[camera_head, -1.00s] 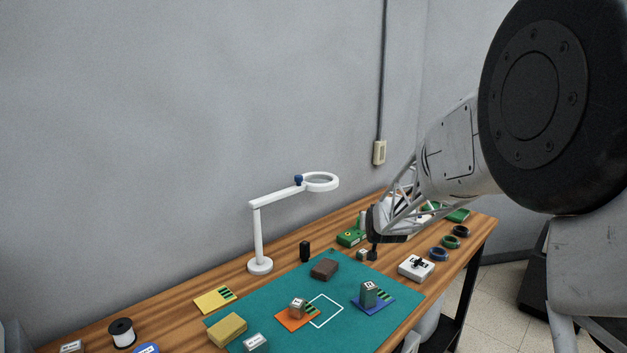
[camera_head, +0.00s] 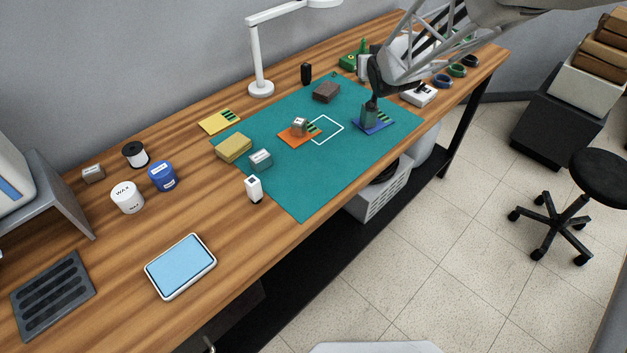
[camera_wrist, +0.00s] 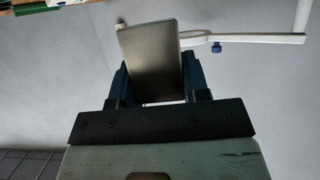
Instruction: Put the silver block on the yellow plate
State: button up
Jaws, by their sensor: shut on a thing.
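My gripper (camera_head: 373,93) is at the right part of the green mat, over the blue plate (camera_head: 386,123). It is shut on a silver block (camera_head: 369,116). The silver block also shows in the wrist view (camera_wrist: 150,62), plain and metallic, between both fingers (camera_wrist: 158,85) and slightly tilted. I cannot tell whether its lower end touches the blue plate.
An orange plate (camera_head: 291,139) bears a small metallic block (camera_head: 299,125). A brown block (camera_head: 326,92), a yellowish block (camera_head: 233,147) and a grey block (camera_head: 260,159) are on the mat. A white lamp (camera_head: 258,60) stands behind. The mat (camera_head: 310,190) is clear at the front.

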jog(key=s+a+f+n+g+y, duration=0.1)
jog(key=s+a+f+n+y, duration=0.1)
jog(key=s, duration=1.1)
jog(key=s+a+f+n+g+y, duration=0.1)
jog(key=s+a+f, duration=0.3)
jog(key=s, duration=0.9)
jog(key=s+a+f+n+y, duration=0.3)
jog(key=s+f, duration=0.2)
jog(key=s, duration=0.8)
jog(key=shift+a+g+y, duration=0.15)
jog(key=shift+g+y, duration=0.15)
jog(key=shift+g, duration=0.1)
jog(key=shift+w+a, duration=0.1)
jog(key=shift+w, duration=0.2)
jog(key=shift+w+a+f, duration=0.2)
jog(key=shift+w+a, duration=0.55)
jog(key=shift+w, duration=1.4)
jog(key=shift+w+a+f, duration=0.25)
jog(key=shift+w+a, duration=0.5)
jog(key=shift+w, duration=1.45)
jog(key=shift+w+a+f, duration=0.2)
jog(key=shift+w+a, duration=0.55)
jog(key=shift+w, duration=1.4)
jog(key=shift+w+a+f, duration=0.1)
jog(key=shift+w+a, duration=0.15)
jog(key=shift+w, duration=0.35)
jog(key=shift+w+f, duration=0.25)
jog(key=shift+f, duration=1.3)
jog(key=shift+f, duration=0.2)
